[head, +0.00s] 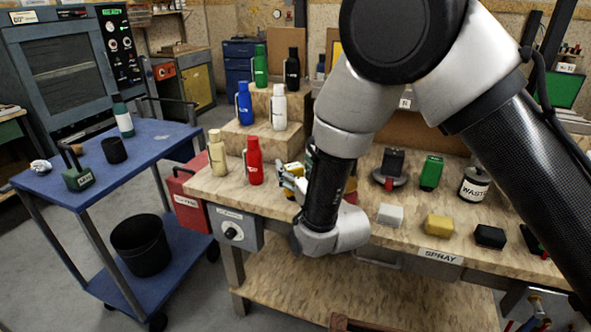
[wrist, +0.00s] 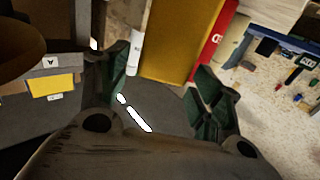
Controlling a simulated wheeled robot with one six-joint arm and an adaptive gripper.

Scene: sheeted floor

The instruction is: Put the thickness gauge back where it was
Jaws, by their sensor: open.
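I cannot tell for sure which object is the thickness gauge. A small green device with a dark handle and a pale label (head: 78,178) stands on the blue cart's top at the left. A small yellow and black item (head: 293,168) sits on the bench, partly hidden behind my gripper. My gripper (head: 291,186) is low over the bench's left part, right of the red bottle, and my own arm hides part of that area. In the wrist view my gripper (wrist: 163,90) is open, its green-padded fingers wide apart. No held object shows between them.
Red (head: 254,163) and cream (head: 217,154) bottles stand at the bench's left end, with more on wooden steps (head: 250,139) behind. Small blocks (head: 438,226) line the front right. The blue cart (head: 150,143) holds a bottle and black cup. Floor shows between cart and bench.

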